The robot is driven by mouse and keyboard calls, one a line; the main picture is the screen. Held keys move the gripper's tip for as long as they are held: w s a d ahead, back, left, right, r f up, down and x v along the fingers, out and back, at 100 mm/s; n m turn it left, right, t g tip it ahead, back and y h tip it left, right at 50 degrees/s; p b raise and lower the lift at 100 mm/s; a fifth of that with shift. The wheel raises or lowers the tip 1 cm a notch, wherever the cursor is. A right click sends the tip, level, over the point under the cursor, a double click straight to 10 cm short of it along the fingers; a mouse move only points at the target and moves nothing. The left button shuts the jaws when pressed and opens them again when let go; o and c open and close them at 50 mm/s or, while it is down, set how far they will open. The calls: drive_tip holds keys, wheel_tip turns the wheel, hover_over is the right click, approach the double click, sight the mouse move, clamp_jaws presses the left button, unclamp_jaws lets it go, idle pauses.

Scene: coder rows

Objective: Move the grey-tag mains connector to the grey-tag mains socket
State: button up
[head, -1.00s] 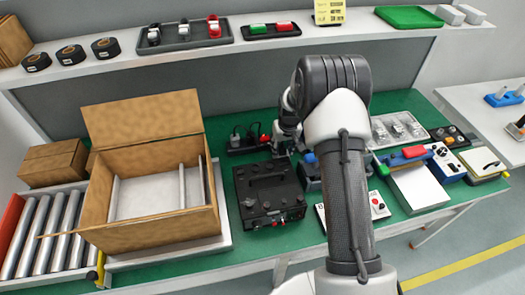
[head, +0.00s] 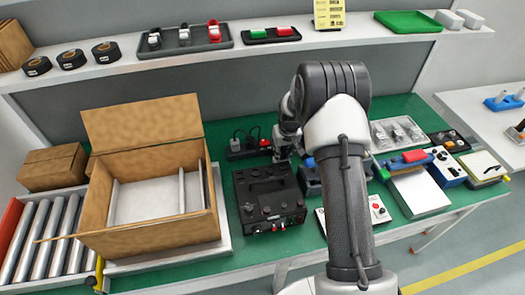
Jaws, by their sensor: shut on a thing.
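A black mains strip (head: 243,153) stands at the back of the green bench, with dark plugs and a red-marked one in it. My gripper (head: 281,152) points down at the strip's right end, small and partly hidden by my own wrist. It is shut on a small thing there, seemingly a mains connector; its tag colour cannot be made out. Whether that thing is seated in the strip or held above it cannot be told. A black instrument box (head: 268,198) with knobs and red jacks sits just in front. No grey tag can be made out on any socket.
An open cardboard box (head: 150,235) stands at the left beside a roller conveyor (head: 40,245). A blue device (head: 310,178) is partly behind my arm. Trays and small devices crowd the right; a shelf (head: 250,45) runs above the back.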

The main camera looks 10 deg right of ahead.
clamp_jaws()
drive_tip(key=shift+r, duration=0.25)
drive_tip(key=shift+r+p, duration=0.95)
drive_tip(key=shift+r, duration=0.4)
